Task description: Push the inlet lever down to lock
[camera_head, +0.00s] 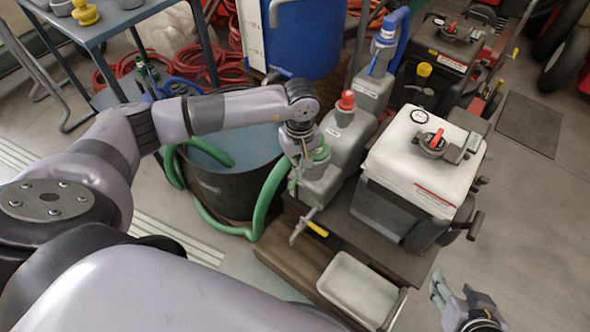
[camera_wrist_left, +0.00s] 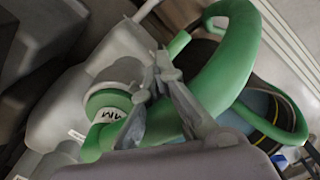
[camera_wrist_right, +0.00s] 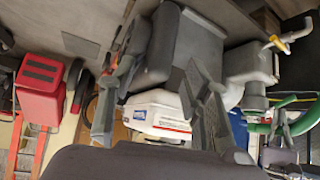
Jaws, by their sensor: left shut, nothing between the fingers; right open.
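A grey pump unit (camera_head: 322,180) has a green inlet coupling (camera_head: 321,153) with a thick green hose (camera_head: 268,200) beside it. The coupling shows as a green ring with white lettering in the left wrist view (camera_wrist_left: 108,105). A short green bar (camera_wrist_left: 178,44), possibly the inlet lever, shows beyond my fingertips; I cannot tell its angle. My left gripper (camera_head: 304,164) is shut and empty, right beside the coupling; its fingertips (camera_wrist_left: 160,72) overlap hose and coupling in view, and contact is unclear. My right gripper (camera_head: 446,290) is open and empty at the lower right, away from the inlet.
A yellow-handled tap (camera_head: 318,229) sticks out at the pump's front, above a pale tray (camera_head: 358,290). A white-topped machine (camera_head: 410,150) stands to the right. A dark tub (camera_head: 225,190) stands left of the pump.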

